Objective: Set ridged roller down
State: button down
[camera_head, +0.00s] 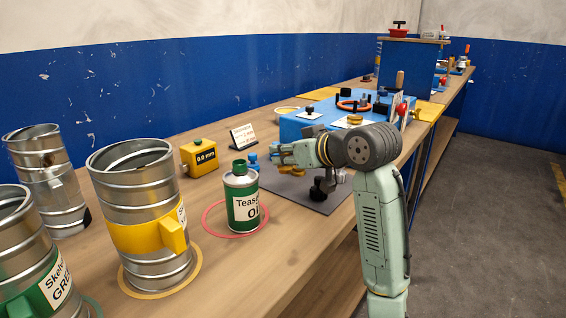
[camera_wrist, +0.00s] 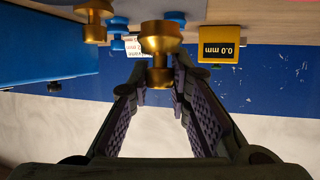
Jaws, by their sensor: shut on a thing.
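My gripper (camera_head: 284,153) is held low over the dark grey mat on the bench, pointing left. In the wrist view my gripper (camera_wrist: 160,82) is shut on a brass-coloured, flared piece, which I take to be the ridged roller (camera_wrist: 158,40). Its narrow end sits between the fingertips and its wide end points away from me. Its ridges are too small to make out.
A green oil can (camera_head: 242,207) stands inside a red ring, left of the mat. A yellow gauge box (camera_head: 199,158) and a white card (camera_head: 243,136) stand behind. Steel duct cans (camera_head: 140,215) fill the left. A blue fixture (camera_head: 292,126) lies beyond. Another brass piece (camera_wrist: 94,12) is nearby.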

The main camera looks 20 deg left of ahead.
jog(key=shift+w+a, duration=0.2)
jog(key=shift+w, duration=0.05)
jog(key=shift+w+a+f+p, duration=0.1)
jog(key=shift+w+f+p, duration=0.1)
jog(key=shift+f, duration=0.7)
jog(key=shift+w+a+f+p, duration=0.1)
jog(key=shift+f+p, duration=0.1)
jog(key=shift+f, duration=0.7)
jog(key=shift+f, duration=0.1)
jog(key=shift+f, duration=0.15)
jog(key=c, duration=1.5)
grip_release()
jog(key=shift+r, duration=0.3)
jog(key=b+v, duration=0.1)
jog(key=v, duration=1.1)
